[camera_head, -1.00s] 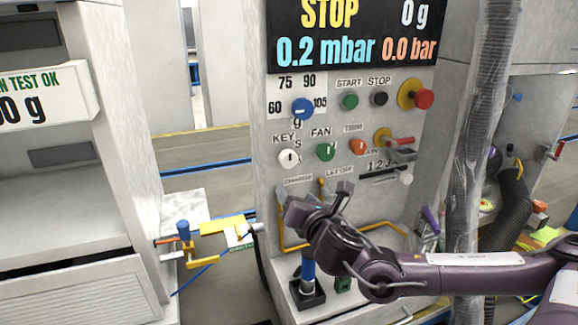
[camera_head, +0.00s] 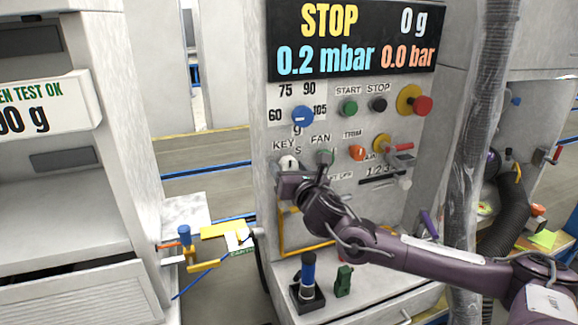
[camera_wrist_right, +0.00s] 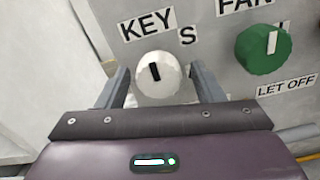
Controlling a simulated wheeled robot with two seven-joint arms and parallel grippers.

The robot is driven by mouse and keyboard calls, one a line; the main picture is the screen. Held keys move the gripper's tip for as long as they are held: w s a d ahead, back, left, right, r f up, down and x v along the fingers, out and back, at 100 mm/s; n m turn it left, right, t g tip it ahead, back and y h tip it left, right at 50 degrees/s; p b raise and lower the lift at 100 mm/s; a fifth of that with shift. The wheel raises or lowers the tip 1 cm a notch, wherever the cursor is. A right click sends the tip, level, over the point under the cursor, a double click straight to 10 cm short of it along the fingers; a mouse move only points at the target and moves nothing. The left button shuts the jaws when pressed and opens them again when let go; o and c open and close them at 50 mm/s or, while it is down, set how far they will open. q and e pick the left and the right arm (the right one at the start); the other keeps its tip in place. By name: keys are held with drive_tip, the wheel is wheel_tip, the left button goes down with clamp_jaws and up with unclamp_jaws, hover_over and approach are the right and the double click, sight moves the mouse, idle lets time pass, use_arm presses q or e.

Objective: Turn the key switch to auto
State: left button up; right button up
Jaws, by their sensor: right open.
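The white round key switch (camera_wrist_right: 158,75) with a black slot sits under the KEY label on the panel. In the head view the key switch (camera_head: 289,162) shows just above my right gripper (camera_head: 305,166). In the right wrist view my right gripper (camera_wrist_right: 160,88) is open, with one finger on each side of the knob. I cannot tell whether the fingers touch it. The slot stands close to upright, tilted slightly. A letter S is printed to the knob's upper right. My left gripper is not in view.
The green FAN knob (camera_wrist_right: 263,50) is right of the key switch. The blue selector (camera_head: 303,116), green START button (camera_head: 349,107) and red stop button (camera_head: 422,105) are above. A grey hose (camera_head: 478,150) hangs at the right.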

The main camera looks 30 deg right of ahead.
drive_tip(key=shift+w, duration=0.15)
drive_tip(key=shift+c, duration=0.3)
drive_tip(key=c, duration=0.9)
